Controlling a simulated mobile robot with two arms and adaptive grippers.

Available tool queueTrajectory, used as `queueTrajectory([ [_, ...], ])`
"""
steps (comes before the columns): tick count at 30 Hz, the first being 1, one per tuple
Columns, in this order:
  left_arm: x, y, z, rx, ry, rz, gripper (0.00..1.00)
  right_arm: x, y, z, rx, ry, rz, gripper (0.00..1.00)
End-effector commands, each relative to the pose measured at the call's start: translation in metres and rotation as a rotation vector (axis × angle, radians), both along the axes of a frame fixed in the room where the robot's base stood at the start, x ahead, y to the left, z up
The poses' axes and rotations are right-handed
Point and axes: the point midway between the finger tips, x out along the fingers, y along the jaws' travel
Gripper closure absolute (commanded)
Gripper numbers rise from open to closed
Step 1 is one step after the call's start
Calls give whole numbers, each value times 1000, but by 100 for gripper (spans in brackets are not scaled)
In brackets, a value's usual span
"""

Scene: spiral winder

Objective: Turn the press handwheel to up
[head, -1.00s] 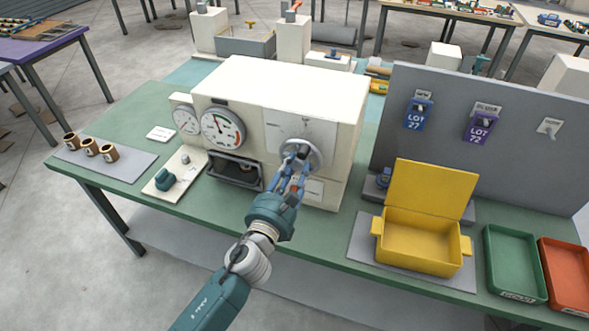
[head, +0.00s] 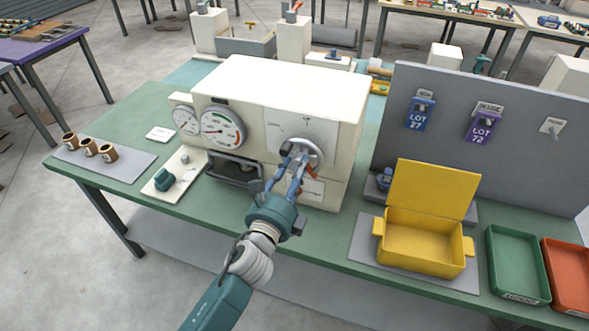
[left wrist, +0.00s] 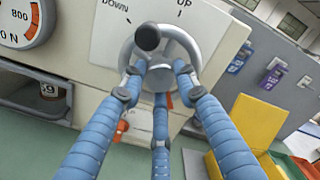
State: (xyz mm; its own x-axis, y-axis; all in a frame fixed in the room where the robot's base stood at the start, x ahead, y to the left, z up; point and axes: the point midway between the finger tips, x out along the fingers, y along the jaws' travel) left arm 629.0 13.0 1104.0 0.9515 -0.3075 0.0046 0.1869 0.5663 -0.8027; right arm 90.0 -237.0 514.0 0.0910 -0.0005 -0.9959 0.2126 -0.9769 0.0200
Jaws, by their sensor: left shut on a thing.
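The press handwheel (head: 315,150) is a grey metal wheel on the white front panel of the cream press (head: 290,85). In the left wrist view the wheel (left wrist: 190,42) has a dark round knob (left wrist: 147,37) at its upper left, between the printed words DOWN (left wrist: 115,12) and UP (left wrist: 184,8). My left gripper (head: 291,158) has blue fingers, which also show in the left wrist view (left wrist: 158,85). They are shut on the handwheel at its lower side. The fingers hide part of the wheel. My right gripper is out of view.
Dials (head: 222,127) sit left of the wheel, above a dark opening (head: 235,172). A yellow open box (head: 420,240), a green tray (head: 517,262) and a red tray (head: 570,270) stand to the right. Brown cups (head: 89,147) stand on a grey mat at far left.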

Motion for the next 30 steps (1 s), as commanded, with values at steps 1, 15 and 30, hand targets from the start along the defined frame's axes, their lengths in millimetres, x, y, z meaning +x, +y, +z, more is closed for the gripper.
queueTrajectory([
  [1,-4,-4,-11,-44,33,-6,96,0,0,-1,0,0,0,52],
  [15,-4,-6,-8,-469,171,-6,96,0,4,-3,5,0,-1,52],
  [30,-4,-6,-4,-922,318,-4,96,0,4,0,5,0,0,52],
])
